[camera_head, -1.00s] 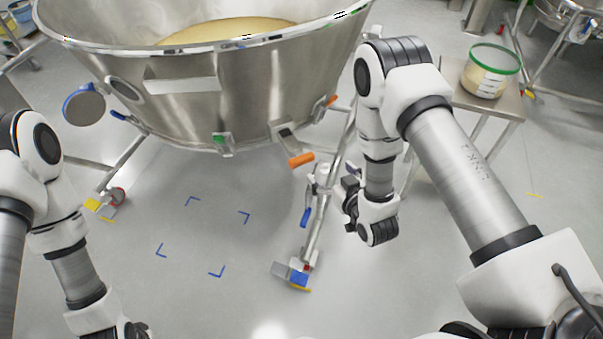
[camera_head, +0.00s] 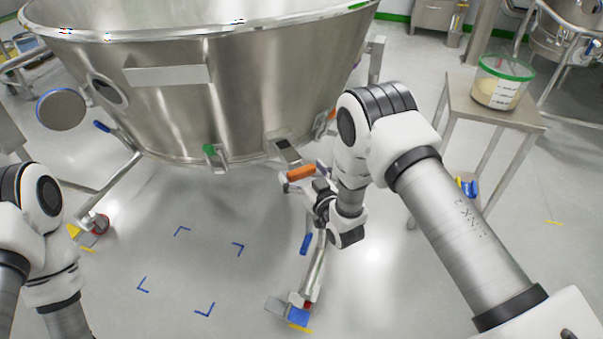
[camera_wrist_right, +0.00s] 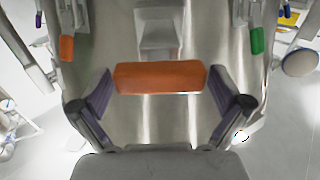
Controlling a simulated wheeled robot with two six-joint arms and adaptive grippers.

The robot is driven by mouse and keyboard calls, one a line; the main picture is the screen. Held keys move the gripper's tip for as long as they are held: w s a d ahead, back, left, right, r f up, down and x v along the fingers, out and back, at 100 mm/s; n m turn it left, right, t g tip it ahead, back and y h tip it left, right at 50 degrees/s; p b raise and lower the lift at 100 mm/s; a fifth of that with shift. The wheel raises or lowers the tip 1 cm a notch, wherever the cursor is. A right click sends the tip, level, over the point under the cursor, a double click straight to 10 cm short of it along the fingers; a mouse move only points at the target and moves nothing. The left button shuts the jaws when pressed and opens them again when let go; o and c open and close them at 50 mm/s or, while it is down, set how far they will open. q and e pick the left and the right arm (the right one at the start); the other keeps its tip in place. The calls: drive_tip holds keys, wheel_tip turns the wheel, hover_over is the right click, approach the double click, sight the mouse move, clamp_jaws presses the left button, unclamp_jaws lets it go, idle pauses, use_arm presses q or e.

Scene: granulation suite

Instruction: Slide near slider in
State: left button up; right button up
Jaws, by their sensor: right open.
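The near slider has an orange handle (camera_head: 301,173) on a metal bracket (camera_head: 286,148) at the lower rim of the big steel bowl. In the right wrist view the orange handle (camera_wrist_right: 160,77) lies level between the two finger pads. My right gripper (camera_head: 313,184) is open at the handle; in the wrist view its fingers (camera_wrist_right: 160,97) stand on either side of the handle's ends, with a small gap at the left end and the right pad very close. Whether they touch cannot be told. My left arm (camera_head: 40,220) is at the left edge; its gripper is out of frame.
A green-handled clamp (camera_head: 209,150) sits left along the bowl's rim. A bowl leg with a blue lever (camera_head: 306,243) stands below my right gripper. A steel table (camera_head: 500,113) with a green-rimmed bucket (camera_head: 502,82) stands right. Floor with blue corner marks (camera_head: 181,231) is clear.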

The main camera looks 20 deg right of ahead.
sight(303, 174)
drive_tip(key=c, duration=1.5)
drive_tip(key=w+b, duration=0.1)
drive_tip(key=w, duration=0.1)
drive_tip(key=w+a+b, duration=0.1)
drive_tip(key=w, duration=0.5)
drive_tip(key=shift+a+b, duration=0.25)
drive_tip(key=shift+b, duration=0.15)
drive_tip(key=shift+c, duration=0.2)
drive_tip(key=shift+r, duration=0.15)
drive_tip(key=o, duration=1.5)
drive_tip(key=shift+o, duration=0.2)
drive_tip(key=shift+w, duration=0.1)
drive_tip(key=s, duration=0.4)
drive_tip(key=s+d, duration=0.1)
drive_tip(key=s, duration=0.3)
drive_tip(key=s+d, duration=0.1)
drive_tip(key=s, duration=0.3)
drive_tip(key=shift+d, duration=0.1)
